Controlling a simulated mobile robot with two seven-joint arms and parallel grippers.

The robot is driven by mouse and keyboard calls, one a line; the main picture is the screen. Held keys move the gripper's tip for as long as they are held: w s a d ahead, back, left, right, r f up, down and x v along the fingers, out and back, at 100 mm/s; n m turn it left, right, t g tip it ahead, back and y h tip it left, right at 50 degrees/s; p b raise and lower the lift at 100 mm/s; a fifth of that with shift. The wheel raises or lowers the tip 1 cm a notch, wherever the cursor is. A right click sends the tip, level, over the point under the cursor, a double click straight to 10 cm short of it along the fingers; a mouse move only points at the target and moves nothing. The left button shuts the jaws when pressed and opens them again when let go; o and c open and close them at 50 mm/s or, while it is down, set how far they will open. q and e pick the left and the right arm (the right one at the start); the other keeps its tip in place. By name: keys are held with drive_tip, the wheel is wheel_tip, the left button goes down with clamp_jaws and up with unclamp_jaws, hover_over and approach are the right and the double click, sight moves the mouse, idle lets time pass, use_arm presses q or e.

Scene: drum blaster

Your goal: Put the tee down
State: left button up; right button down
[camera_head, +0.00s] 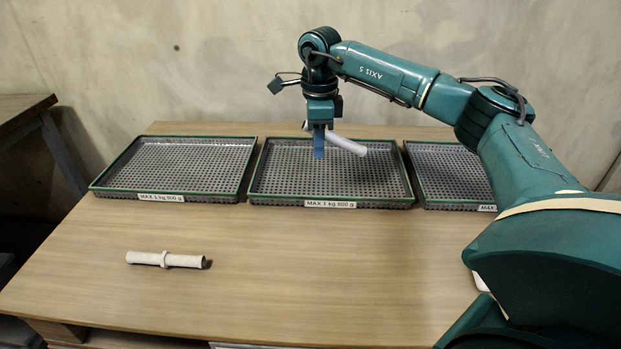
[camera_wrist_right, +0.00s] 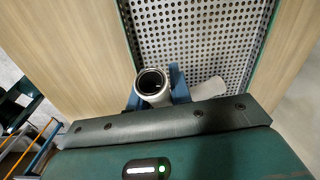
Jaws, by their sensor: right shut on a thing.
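My right gripper (camera_head: 319,152) has blue fingers and is shut on a white pipe piece, the tee (camera_head: 348,143). It holds the tee above the middle perforated tray (camera_head: 257,178), with the tee's long part sticking out to the right and sloping down. In the right wrist view the tee's round open end (camera_wrist_right: 152,83) faces the camera between the blue fingers, and another white part of it (camera_wrist_right: 208,88) shows to the right. The perforated tray floor (camera_wrist_right: 195,30) lies beyond. The fingers hide part of the tee. My left gripper is not in view.
A left tray (camera_head: 96,186) and a right tray (camera_head: 423,203) flank the middle one; all three look empty. A white pipe with a collar (camera_head: 165,259) lies on the wooden table (camera_head: 300,270) at front left. The table's front middle is clear.

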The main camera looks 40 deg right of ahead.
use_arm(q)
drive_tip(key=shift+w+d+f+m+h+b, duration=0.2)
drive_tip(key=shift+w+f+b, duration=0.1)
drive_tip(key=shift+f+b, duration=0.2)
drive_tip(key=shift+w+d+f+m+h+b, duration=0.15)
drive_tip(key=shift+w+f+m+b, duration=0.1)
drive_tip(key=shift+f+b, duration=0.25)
use_arm(e)
drive_tip(key=shift+m, duration=0.6)
drive_tip(key=shift+w+d+f, duration=0.15)
drive_tip(key=shift+f, duration=1.4)
drive_tip(key=shift+w+d+f, duration=0.1)
drive_tip(key=shift+w+f, duration=0.05)
drive_tip(key=shift+f, duration=1.35)
drive_tip(key=shift+w+d+f, duration=0.15)
drive_tip(key=shift+f, duration=1.4)
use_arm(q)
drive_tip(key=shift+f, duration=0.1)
use_arm(e)
drive_tip(key=shift+f, duration=0.15)
drive_tip(key=c, duration=1.3)
unclamp_jaws()
drive_tip(key=shift+o, duration=0.2)
